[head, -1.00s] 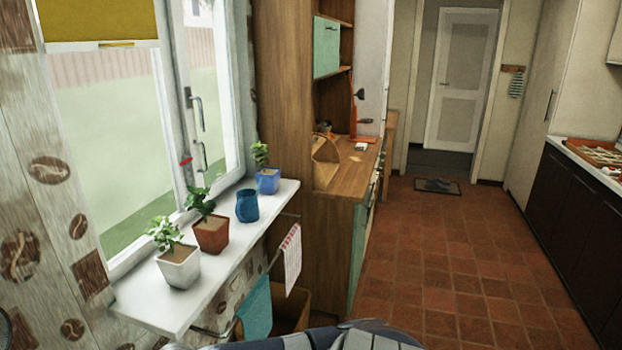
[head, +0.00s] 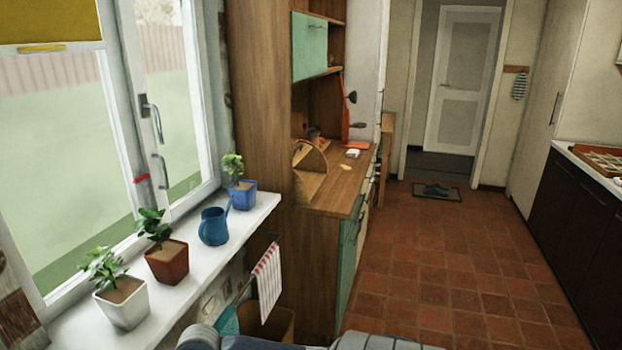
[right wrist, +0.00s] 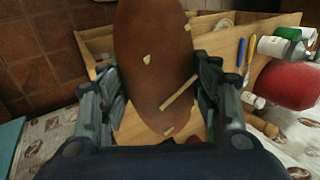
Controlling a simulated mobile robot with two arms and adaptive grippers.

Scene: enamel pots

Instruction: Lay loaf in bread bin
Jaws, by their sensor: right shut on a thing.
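A brown oval loaf (right wrist: 155,60) with pale marks on its crust fills the middle of the right wrist view. My right gripper (right wrist: 162,85) is shut on it, with one finger on each side. In the head view, a wooden bin with a rounded side (head: 309,160), which looks like the bread bin, stands on the cabinet counter (head: 335,190). It is small there, and its inside is hard to make out. The loaf and both grippers are out of the head view. My left gripper does not show.
Potted plants and a blue watering can (head: 214,226) stand on the white windowsill (head: 190,262) at left. A towel (head: 269,283) hangs on a rail. The tiled floor (head: 450,260) is open. Behind the loaf is a wooden box (right wrist: 228,38) with tools and bottles nearby.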

